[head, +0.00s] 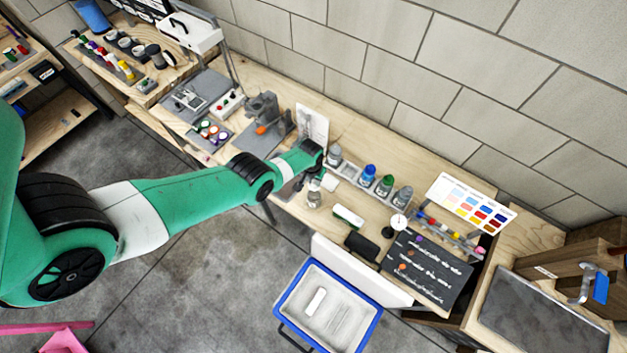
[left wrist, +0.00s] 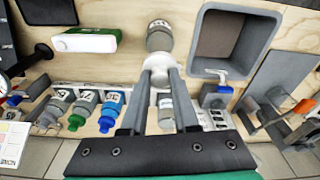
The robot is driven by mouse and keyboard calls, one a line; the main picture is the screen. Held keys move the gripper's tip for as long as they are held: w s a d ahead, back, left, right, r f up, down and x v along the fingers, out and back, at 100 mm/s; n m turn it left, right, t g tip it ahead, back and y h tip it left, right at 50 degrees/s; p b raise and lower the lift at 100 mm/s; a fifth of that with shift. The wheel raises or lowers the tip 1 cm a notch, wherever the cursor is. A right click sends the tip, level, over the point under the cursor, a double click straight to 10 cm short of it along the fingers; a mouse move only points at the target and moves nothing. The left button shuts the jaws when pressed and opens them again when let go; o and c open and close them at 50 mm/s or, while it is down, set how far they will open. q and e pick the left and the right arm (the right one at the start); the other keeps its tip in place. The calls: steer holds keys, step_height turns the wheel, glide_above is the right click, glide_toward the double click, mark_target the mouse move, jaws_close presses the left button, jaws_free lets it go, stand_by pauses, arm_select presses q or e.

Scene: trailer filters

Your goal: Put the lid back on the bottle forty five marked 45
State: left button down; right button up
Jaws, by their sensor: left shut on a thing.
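My left gripper (left wrist: 160,70) is shut on a small whitish round piece (left wrist: 157,64) that looks like the lid. In the head view, the left gripper (head: 312,174) is above the front of the workbench, and its fingertips are hard to make out. A grey bottle (left wrist: 160,38) stands on the bench just beyond the fingertips. It also shows below the gripper in the head view (head: 314,197). Its label is too small to read surely. The held piece overlaps the bottle's near end in the left wrist view, and I cannot tell whether they touch. My right gripper is not in view.
A rack holds several bottles with blue (head: 369,173), green (head: 385,184) and grey (head: 403,196) tops. A green-and-white block (head: 348,215) lies right of the loose bottle. A grey bin (left wrist: 262,42) is on its other side. A blue-rimmed crate (head: 288,298) stands below the bench.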

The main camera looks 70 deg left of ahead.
arm_select(q)
steer(key=shift+f+b, duration=2.6)
steer(key=shift+f, duration=0.3)
steer(key=shift+f, duration=0.15)
steer(key=shift+c, duration=0.6)
jaws_free()
step_height(320, 180, up, 7)
steer(key=p, duration=0.7)
